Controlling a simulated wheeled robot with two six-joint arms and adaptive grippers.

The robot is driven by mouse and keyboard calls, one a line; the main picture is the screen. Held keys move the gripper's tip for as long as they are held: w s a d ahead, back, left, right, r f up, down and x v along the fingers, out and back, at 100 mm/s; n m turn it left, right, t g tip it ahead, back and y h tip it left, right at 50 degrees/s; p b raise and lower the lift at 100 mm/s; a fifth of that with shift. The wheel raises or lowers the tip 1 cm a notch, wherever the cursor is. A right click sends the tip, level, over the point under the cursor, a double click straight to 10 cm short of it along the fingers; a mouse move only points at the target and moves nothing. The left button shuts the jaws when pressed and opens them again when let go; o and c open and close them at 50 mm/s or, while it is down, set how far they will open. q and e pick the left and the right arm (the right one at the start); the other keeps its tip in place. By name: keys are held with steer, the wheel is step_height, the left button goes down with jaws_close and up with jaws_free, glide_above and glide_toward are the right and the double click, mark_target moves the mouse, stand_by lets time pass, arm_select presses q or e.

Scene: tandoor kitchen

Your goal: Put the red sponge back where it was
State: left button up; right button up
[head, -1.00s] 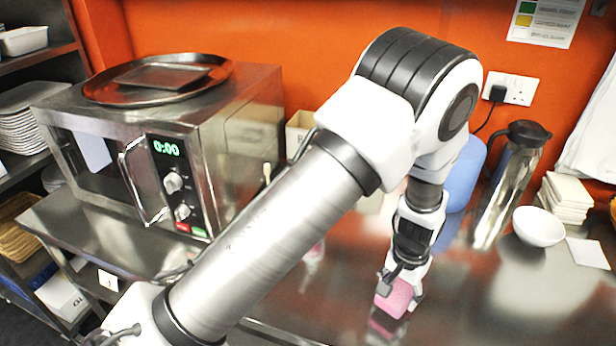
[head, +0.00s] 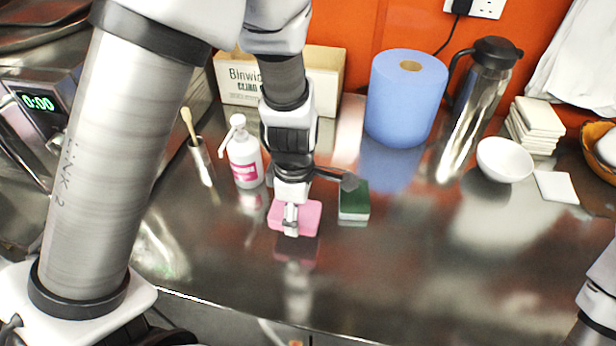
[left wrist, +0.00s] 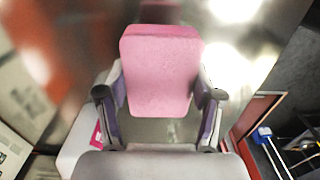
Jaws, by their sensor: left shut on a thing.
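The red sponge, which looks pink (head: 312,217), is in my left gripper (head: 291,222). The gripper is shut on it over the steel counter (head: 420,270). A reflection of the sponge shows just below it; I cannot tell whether it touches the counter. In the left wrist view the sponge (left wrist: 160,70) sits between the two fingers of my left gripper (left wrist: 160,95). A green-topped sponge (head: 354,200) lies just right of the red one, with a small gap. My right gripper is not in view.
A white pump bottle (head: 243,157) and a brush in a metal holder (head: 202,162) stand left of the gripper. Behind are a carton (head: 328,72) and a blue paper roll (head: 405,100). A jug (head: 478,95) and white bowl (head: 505,161) stand right. The front counter is clear.

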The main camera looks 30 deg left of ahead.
arm_select(q)
steer(key=w+a, duration=0.1)
steer(key=w, duration=0.2)
steer(key=w+a+p, duration=0.1)
steer(key=w, duration=0.3)
steer(key=w+a+f+p, duration=0.1)
steer(key=w, duration=0.2)
steer(key=shift+w+a, duration=0.1)
steer(key=shift+w, duration=0.1)
step_height(320, 180, down, 3)
steer(key=shift+f+p, duration=0.2)
steer(key=shift+p, duration=0.45)
steer(key=shift+w+f, duration=0.1)
steer(key=shift+f, duration=0.05)
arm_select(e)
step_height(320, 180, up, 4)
arm_select(q)
steer(key=shift+f, duration=0.15)
steer(key=o, duration=1.2)
steer(key=shift+r, duration=0.3)
step_height(320, 180, up, 12)
steer(key=b, duration=0.2)
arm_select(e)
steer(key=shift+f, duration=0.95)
